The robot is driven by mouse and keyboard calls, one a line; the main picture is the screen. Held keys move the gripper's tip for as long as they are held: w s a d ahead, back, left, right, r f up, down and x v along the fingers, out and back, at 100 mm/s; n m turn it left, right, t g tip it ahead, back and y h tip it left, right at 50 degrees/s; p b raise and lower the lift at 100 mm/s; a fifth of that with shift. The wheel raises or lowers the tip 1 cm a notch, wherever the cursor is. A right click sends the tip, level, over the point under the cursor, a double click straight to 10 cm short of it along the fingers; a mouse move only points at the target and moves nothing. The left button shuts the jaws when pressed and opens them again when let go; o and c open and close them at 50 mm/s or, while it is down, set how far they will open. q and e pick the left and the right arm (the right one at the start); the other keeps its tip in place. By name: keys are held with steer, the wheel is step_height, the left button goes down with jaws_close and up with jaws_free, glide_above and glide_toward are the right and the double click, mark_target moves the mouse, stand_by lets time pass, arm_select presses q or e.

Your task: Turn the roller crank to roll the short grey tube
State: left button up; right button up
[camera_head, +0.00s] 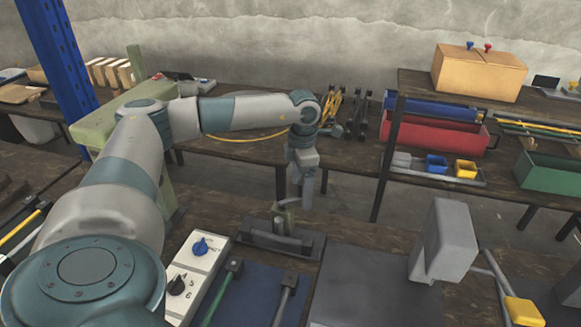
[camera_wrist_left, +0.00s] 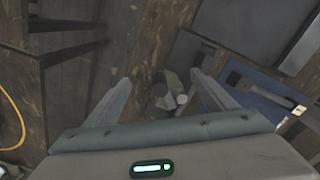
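My left gripper (camera_head: 304,196) points down above the dark grey base (camera_head: 262,241) of a small bench device. An olive-green upright part (camera_head: 286,222) stands on that base, just below the fingers. In the left wrist view my gripper (camera_wrist_left: 164,78) has its two fingers spread wide, with nothing held. The olive part (camera_wrist_left: 173,82), with a small pale grey piece at its foot, shows between and beyond the fingertips, apart from them. I cannot tell which part is the crank or make out the short grey tube. My right gripper is out of view.
A white control box (camera_head: 198,262) with blue and black knobs stands left of the device. A blue mat (camera_head: 252,296) with handled tools lies in front. A grey press-like block (camera_head: 443,243) and a yellow-ended lever (camera_head: 523,312) stand to the right. A dark plate (camera_head: 365,290) is bare.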

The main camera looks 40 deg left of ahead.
arm_select(q)
steer(key=c, duration=1.6)
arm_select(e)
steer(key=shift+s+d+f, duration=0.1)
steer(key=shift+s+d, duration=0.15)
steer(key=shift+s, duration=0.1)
arm_select(q)
steer(key=shift+s+d, duration=0.45)
steer(key=shift+d, duration=0.2)
steer(key=shift+s+d, duration=0.4)
steer(key=shift+d, duration=0.25)
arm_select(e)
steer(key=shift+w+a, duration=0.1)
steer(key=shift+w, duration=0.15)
arm_select(q)
steer(key=shift+o, duration=0.5)
steer(key=shift+s+d+f, duration=0.1)
steer(key=shift+s+d, duration=0.3)
steer(key=shift+s, duration=0.2)
steer(key=shift+s+d, duration=0.35)
steer(key=shift+s, duration=0.45)
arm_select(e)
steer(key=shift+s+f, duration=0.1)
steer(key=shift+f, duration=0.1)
arm_select(q)
steer(key=shift+a, duration=0.1)
